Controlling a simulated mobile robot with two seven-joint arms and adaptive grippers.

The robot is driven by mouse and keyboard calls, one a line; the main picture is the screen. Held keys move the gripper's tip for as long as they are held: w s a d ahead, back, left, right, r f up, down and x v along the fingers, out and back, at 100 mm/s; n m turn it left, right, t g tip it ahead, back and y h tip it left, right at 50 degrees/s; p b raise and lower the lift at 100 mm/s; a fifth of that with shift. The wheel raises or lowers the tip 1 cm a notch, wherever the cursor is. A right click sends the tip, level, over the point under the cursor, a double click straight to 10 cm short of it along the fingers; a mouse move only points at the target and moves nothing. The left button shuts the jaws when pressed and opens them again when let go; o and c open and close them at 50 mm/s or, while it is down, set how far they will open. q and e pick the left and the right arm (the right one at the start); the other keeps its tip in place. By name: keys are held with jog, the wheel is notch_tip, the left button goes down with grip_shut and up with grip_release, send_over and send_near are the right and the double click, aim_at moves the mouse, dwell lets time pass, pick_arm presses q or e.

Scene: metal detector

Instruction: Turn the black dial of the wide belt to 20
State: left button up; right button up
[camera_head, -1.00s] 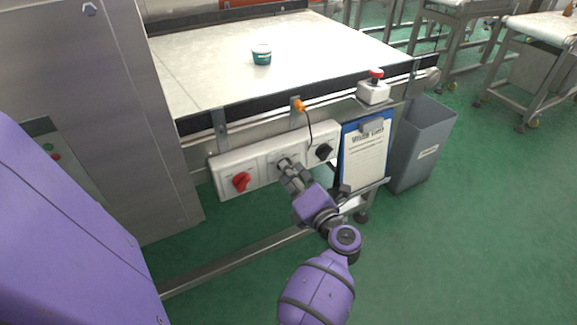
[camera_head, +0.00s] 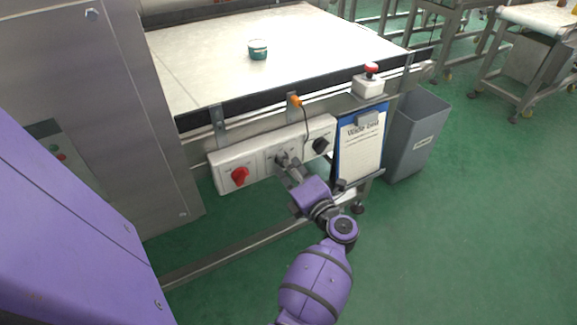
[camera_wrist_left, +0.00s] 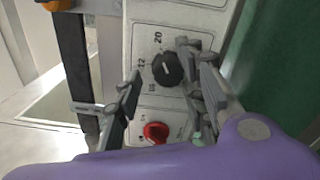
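A white control panel (camera_head: 228,162) is fixed to the front of the wide belt (camera_head: 205,75). My left gripper (camera_head: 283,163) is at its middle section, in front of the dial there, which it mostly hides in the head view. In the left wrist view the black dial (camera_wrist_left: 167,69) shows with printed numbers around it, among them 12 and 20. The left gripper (camera_wrist_left: 160,63) is open there, with one finger on each side of the dial. Whether the fingers touch it, and where its mark points, I cannot tell. My right gripper is not in view.
A red knob (camera_head: 239,176) and another black knob (camera_head: 320,145) flank the middle section. A clipboard (camera_head: 358,150) reading "Wide belt", a red-topped button box (camera_head: 368,84) and a grey bin (camera_head: 416,140) are to the right. A small tub (camera_head: 258,50) stands on the belt.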

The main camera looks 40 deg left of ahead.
pick_arm(q)
jog(key=shift+s+a+f, duration=0.1)
jog(key=v, duration=0.7)
jog(key=shift+s+d, duration=0.1)
jog(key=shift+d, duration=0.15)
dwell(0.5)
